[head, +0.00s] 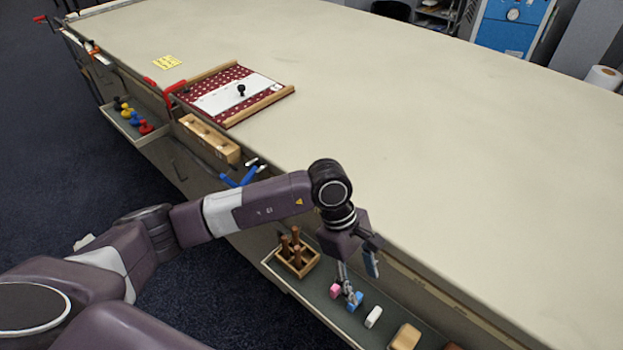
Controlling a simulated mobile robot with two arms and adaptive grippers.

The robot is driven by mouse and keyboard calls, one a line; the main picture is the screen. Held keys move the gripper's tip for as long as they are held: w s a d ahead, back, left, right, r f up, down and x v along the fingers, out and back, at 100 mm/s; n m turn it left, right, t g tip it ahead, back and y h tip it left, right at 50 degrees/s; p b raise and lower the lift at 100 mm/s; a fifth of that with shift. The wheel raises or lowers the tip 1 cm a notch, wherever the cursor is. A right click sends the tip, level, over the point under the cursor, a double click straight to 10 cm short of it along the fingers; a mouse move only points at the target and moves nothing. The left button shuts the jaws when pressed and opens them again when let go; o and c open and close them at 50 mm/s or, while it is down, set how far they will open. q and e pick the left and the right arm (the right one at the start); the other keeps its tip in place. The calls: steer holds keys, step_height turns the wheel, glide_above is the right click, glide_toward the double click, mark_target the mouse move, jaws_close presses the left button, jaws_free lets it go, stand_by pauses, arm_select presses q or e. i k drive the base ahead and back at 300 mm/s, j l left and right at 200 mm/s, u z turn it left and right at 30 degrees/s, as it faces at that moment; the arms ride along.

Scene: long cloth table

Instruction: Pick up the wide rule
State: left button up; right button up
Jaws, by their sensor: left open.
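The thing I take for the wide rule (213,101) is a flat white plate with a black knob (241,90) standing on it. It lies on a red, white-dotted cloth (237,115) near the left edge of the table, with a wooden bar along each of two opposite sides of the cloth. My left gripper (358,277) is open, pointing down over the tray at the table's near edge, well away from the rule. Its fingers overlap the small blocks in the picture; I cannot tell whether they touch. My right gripper is not in view.
The edge tray (318,300) holds a wooden rack of handled tools (297,255) and pink, blue and white (374,317) blocks. A wooden block (208,138), blue-handled tool (240,178), red clamp (172,93) and coloured knobs (131,118) line the edge. The broad tabletop (430,110) is clear.

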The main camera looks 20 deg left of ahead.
mark_target(217, 103)
steer(key=u, duration=1.2)
